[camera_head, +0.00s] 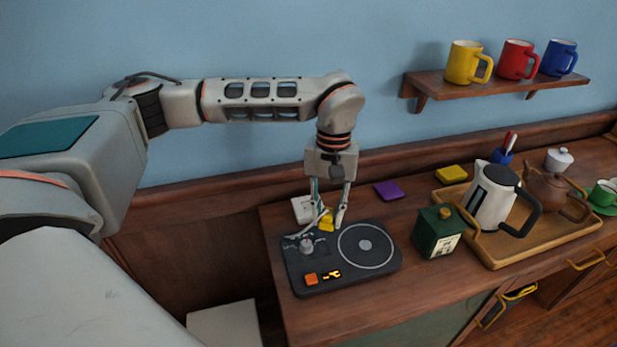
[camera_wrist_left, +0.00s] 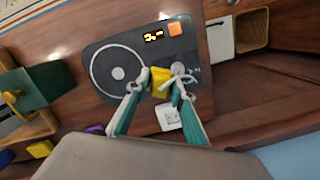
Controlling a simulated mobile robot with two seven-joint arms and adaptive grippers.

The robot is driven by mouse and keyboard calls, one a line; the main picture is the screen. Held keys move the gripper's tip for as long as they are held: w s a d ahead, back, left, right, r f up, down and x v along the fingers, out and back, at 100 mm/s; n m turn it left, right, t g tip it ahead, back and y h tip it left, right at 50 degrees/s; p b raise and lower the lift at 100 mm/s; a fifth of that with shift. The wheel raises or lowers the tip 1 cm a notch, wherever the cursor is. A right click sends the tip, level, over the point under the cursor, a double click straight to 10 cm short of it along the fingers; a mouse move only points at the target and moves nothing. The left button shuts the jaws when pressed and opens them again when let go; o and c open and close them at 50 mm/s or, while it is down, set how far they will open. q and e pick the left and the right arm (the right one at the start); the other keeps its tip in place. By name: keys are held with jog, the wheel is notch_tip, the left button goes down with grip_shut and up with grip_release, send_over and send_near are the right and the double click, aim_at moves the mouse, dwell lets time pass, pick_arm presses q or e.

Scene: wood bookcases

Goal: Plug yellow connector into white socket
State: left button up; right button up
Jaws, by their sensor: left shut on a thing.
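The yellow connector (camera_head: 326,221) is held between the fingertips of my left gripper (camera_head: 328,224), above the back edge of the dark hot plate. In the left wrist view the connector (camera_wrist_left: 159,77) shows between the two fingers of the left gripper (camera_wrist_left: 161,88), and the fingers cover its sides. The white socket (camera_head: 302,208) is on the wooden counter behind the hot plate, left of the connector; it also shows in the left wrist view (camera_wrist_left: 168,118). The connector appears apart from the socket. My right gripper is not in view.
The hot plate (camera_head: 341,277) has a knob, an orange button and a lit display. A purple pad (camera_head: 388,190), a green canister (camera_head: 437,232) and a wooden tray (camera_head: 530,246) with a white kettle (camera_head: 492,195) stand to the right. Mugs sit on a wall shelf (camera_head: 500,90).

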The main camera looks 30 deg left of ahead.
pick_arm(q)
jog(key=w+a+f+n+t+p, duration=0.1)
jog(key=w+a+n, duration=0.4)
jog(key=n, duration=0.7)
jog(key=w+a+f+n+t+p, duration=0.1)
jog(key=w+a+n, duration=0.4)
jog(key=n, duration=0.6)
jog(key=shift+w+a+f+n+p, duration=0.3)
jog(key=shift+a+f+n+p, duration=0.2)
jog(key=shift+a, duration=0.5)
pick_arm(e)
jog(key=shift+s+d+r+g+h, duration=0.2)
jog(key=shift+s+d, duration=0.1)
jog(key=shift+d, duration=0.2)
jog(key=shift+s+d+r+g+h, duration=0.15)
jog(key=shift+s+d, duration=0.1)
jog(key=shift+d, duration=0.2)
pick_arm(q)
jog(key=shift+f, duration=1.65)
jog(key=shift+f+b, duration=0.35)
jog(key=shift+f, duration=0.85)
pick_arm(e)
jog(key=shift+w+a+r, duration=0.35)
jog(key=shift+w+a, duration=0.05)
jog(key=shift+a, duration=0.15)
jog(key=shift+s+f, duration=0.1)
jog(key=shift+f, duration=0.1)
